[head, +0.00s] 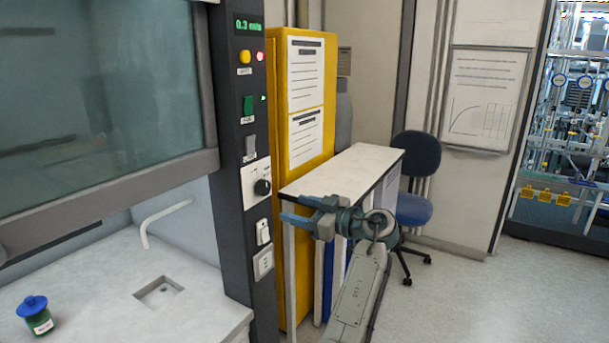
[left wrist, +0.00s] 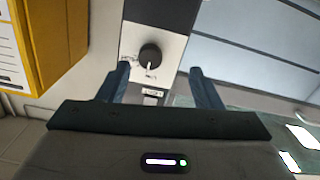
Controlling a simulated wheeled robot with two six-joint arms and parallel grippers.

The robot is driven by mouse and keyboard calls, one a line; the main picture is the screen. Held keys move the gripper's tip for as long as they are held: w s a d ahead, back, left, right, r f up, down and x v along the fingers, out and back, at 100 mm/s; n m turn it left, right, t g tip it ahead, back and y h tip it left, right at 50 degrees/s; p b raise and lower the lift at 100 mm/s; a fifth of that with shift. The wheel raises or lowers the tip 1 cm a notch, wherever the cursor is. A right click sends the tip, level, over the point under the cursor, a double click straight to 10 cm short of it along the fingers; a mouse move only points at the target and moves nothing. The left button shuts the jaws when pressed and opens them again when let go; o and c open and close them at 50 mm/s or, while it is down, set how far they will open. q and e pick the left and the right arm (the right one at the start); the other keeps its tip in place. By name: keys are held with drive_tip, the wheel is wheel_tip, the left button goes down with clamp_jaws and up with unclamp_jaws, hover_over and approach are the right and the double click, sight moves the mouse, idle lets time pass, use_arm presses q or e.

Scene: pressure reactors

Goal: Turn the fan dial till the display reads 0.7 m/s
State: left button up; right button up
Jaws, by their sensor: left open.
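The fan dial (head: 262,187) is a round black knob on a white plate on the dark control post of the fume hood. The green display (head: 248,25) at the top of the post appears to read 0.3 m/s. My left gripper (head: 289,208) is open and empty, its blue fingers pointing left toward the post, just right of and below the dial. In the left wrist view the dial (left wrist: 150,54) lies ahead, between and beyond the open fingertips (left wrist: 158,75), apart from them. My right gripper is not in view.
A yellow cabinet (head: 318,95) and narrow white-topped table (head: 340,168) stand close behind. A blue-lidded jar (head: 36,314) stands on the hood worktop.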

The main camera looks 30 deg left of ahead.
sight(267, 188)
use_arm(q)
drive_tip(key=a+r+p, duration=0.1)
drive_tip(key=a, duration=0.2)
drive_tip(key=w+a+r+p, duration=0.1)
drive_tip(key=a+p, duration=0.3)
drive_tip(key=a, duration=0.1)
drive_tip(key=shift+w+a+r, duration=0.3)
drive_tip(key=shift+w+r, duration=0.1)
drive_tip(key=shift+a+f+p, duration=0.1)
drive_tip(key=shift+a+p, duration=0.3)
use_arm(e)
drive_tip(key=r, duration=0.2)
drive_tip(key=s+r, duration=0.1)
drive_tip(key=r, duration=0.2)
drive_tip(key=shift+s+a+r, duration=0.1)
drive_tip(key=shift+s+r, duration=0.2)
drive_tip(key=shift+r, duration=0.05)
use_arm(q)
drive_tip(key=c, duration=1)
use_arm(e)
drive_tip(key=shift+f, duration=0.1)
